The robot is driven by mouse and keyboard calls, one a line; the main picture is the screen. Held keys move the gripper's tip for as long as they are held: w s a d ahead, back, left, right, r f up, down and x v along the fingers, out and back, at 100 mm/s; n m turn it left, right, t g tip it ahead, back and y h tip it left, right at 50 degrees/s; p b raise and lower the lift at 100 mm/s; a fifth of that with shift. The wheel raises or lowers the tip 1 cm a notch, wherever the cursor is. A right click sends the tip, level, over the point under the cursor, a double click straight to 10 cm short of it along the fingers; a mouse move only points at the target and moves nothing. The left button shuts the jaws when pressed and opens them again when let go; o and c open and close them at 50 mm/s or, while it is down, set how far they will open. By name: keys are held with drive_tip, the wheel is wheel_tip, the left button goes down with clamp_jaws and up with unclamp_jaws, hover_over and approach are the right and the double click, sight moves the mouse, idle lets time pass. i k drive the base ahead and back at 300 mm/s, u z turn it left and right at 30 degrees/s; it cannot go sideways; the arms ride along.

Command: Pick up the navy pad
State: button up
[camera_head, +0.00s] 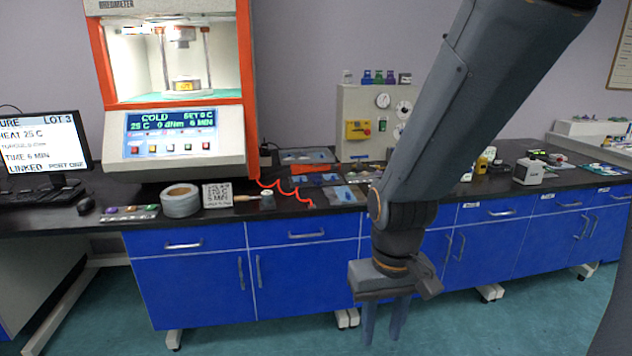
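Small blue pieces lie on flat grey trays on the dark bench, right of the rheometer. One blue piece (345,193) is on the front tray, and a darker blue piece (328,178) is on the tray behind it. They are too small for me to tell for sure which is the navy pad. My gripper (383,335) hangs fingers down in front of the blue cabinets, below bench height and right of the trays. Its two fingers are apart with nothing between them. My arm hides part of the bench behind it.
The orange-framed rheometer (172,150) stands at left, with a coiled red cord (283,189) beside the trays. A grey panel with gauges (362,110) stands behind the trays.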

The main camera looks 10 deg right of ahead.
sight(316, 178)
drive_tip(key=u, duration=0.65)
drive_tip(key=i, duration=1.8)
drive_tip(key=z, duration=0.7)
